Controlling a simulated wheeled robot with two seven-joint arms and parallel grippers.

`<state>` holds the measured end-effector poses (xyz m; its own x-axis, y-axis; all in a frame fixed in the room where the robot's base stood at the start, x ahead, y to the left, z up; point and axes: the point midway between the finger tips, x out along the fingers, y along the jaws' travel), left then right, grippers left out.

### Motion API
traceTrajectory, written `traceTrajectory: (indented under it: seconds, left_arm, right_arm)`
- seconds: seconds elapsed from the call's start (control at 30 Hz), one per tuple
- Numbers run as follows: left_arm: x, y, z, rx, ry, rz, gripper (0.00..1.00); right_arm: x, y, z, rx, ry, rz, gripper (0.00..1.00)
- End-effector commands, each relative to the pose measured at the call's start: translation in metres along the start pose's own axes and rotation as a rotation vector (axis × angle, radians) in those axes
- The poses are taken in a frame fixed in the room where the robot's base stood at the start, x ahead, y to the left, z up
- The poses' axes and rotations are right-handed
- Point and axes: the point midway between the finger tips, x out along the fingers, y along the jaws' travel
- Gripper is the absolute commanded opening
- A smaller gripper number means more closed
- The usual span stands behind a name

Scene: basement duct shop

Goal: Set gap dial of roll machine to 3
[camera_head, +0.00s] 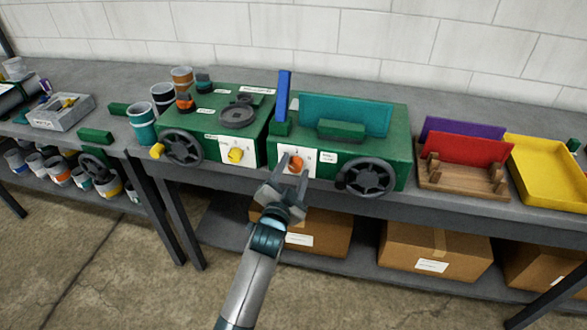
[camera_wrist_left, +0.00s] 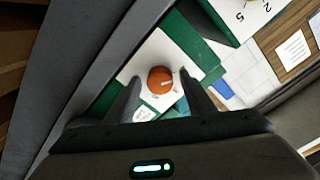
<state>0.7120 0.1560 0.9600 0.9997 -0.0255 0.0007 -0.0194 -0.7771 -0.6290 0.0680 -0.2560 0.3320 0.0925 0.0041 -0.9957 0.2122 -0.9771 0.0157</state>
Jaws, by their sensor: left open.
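Two green machines stand side by side on the bench. The right machine (camera_head: 400,150) has a teal sheet at its top, a dark handwheel (camera_head: 367,177) and an orange dial (camera_head: 296,163) on a white plate. My left gripper (camera_head: 292,167) is open just in front of this dial, with its fingers pointing at it. In the left wrist view the orange dial (camera_wrist_left: 160,80) sits between and beyond the open fingers, with no clear contact. The plate's numbers around the dial are too small to read. My right gripper is not in view.
The left machine (camera_head: 215,105) has a yellow knob (camera_head: 235,155) and a handwheel (camera_head: 182,148). A blue upright lever (camera_head: 283,95) rises beside the dial. A wooden rack (camera_head: 463,182) with red and purple sheets and a yellow tray (camera_head: 550,170) stand right. Boxes (camera_head: 433,250) lie below.

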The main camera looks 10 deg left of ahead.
Motion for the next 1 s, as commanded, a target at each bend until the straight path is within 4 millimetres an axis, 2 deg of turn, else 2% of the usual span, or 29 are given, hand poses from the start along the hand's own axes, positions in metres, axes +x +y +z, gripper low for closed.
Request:
traceTrajectory:
  seconds: [0.3, 0.47, 0.5, 1.0]
  left_arm:
    - [0.0016, 0.0003, 0.0004, 0.0, -0.001, 0.0, 0.49]
    - [0.0014, 0.0003, 0.0004, 0.0, -0.001, 0.0, 0.11]
    - [0.0014, 0.0003, 0.0005, 0.0, -0.001, 0.0, 0.08]
    - [0.0014, -0.0001, 0.0001, 0.083, -0.004, 0.003, 0.08]
  right_arm:
    - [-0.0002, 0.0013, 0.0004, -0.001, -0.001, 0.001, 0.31]
    - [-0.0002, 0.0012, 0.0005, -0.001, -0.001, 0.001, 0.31]
    - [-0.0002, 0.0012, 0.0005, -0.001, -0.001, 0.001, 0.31]
    - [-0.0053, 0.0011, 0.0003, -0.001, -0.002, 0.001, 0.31]
